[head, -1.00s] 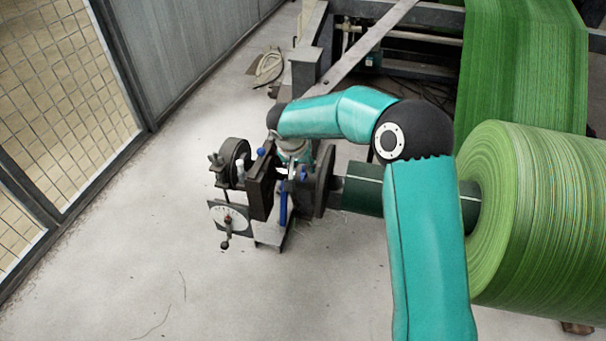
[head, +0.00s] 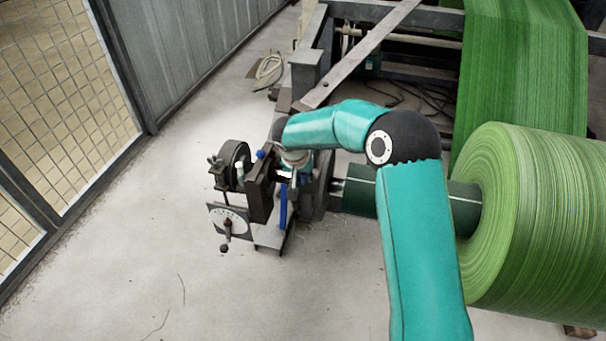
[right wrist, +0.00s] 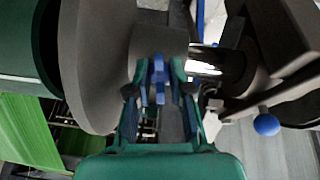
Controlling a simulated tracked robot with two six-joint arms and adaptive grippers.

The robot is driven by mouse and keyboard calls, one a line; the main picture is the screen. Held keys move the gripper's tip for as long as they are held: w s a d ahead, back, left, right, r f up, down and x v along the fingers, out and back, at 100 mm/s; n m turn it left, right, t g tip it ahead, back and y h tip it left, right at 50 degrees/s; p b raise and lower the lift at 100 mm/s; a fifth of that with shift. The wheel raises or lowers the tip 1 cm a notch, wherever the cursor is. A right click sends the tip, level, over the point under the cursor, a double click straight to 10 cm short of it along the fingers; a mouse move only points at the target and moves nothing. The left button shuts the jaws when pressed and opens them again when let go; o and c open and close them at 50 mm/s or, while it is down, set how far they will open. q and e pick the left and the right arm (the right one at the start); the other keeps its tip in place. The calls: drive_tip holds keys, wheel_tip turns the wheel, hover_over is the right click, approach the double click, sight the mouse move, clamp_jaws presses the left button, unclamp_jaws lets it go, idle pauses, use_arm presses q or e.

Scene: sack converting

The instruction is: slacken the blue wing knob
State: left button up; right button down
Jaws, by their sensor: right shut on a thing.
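The blue wing knob (right wrist: 158,80) sits between my right gripper's two fingers in the right wrist view, in front of a dark grey round part. My right gripper (right wrist: 159,84) is shut on it, a fingertip on each side of the wing. In the head view my right gripper (head: 294,169) is down at the roll stand, among its dark brackets, and it hides the wing knob there. My left gripper is not in view.
A blue ball-ended lever (right wrist: 266,125) is close to the right of the gripper. A large grey disc (right wrist: 95,60) is close on the left. The stand carries a white dial (head: 229,221). A green roll (head: 540,230) stands right; open floor lies in front.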

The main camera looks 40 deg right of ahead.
drive_tip(key=shift+n, duration=0.4)
